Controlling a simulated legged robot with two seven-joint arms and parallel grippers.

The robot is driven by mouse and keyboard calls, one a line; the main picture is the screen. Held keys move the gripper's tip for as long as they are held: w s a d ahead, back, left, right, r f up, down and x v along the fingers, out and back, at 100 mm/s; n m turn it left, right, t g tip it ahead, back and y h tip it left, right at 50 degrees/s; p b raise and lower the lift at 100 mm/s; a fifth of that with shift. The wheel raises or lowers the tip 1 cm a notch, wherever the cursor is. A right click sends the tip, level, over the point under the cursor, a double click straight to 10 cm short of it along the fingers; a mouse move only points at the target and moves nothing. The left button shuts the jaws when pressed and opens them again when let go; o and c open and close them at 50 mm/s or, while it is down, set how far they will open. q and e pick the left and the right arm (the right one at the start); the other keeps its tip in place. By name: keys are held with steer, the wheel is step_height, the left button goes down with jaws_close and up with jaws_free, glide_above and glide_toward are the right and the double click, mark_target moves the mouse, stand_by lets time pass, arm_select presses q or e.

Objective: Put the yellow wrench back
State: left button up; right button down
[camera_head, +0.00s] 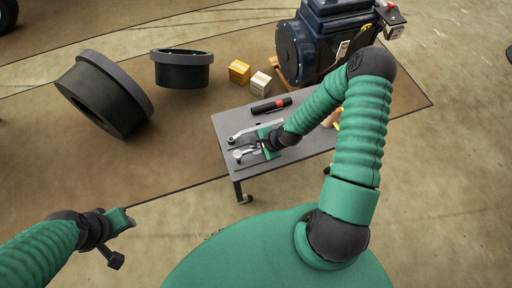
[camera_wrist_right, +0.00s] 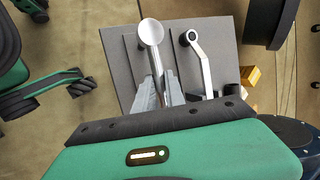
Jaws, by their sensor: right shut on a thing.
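No wrench that is clearly yellow shows. A yellow patch (camera_head: 338,125) shows at the right of the table, mostly hidden behind my right arm; I cannot tell what it is. My right gripper (camera_head: 262,146) is low over the table's left part. In the right wrist view its fingers (camera_wrist_right: 160,98) are shut on a silver tool with a round end (camera_wrist_right: 150,32), at or just above the tabletop. A second silver wrench-like tool (camera_wrist_right: 196,50) lies beside it, apart from the fingers. My left gripper (camera_head: 122,238) hangs away from the table, its fingers unclear.
The grey table (camera_head: 228,122) also bears a black and red tool (camera_head: 271,105). Behind it are a yellow block (camera_head: 239,72), a pale block (camera_head: 260,84) and a large dark blue machine (camera_head: 325,40). The floor in front is clear.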

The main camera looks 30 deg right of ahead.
steer(key=shift+f+b, duration=0.4)
steer(key=shift+f, duration=0.45)
steer(key=c, duration=1.3)
jaws_free()
steer(key=p+v, duration=0.6)
steer(key=v, duration=1)
steer(key=shift+s+d+r, duration=0.15)
steer(key=shift+s+r, duration=0.1)
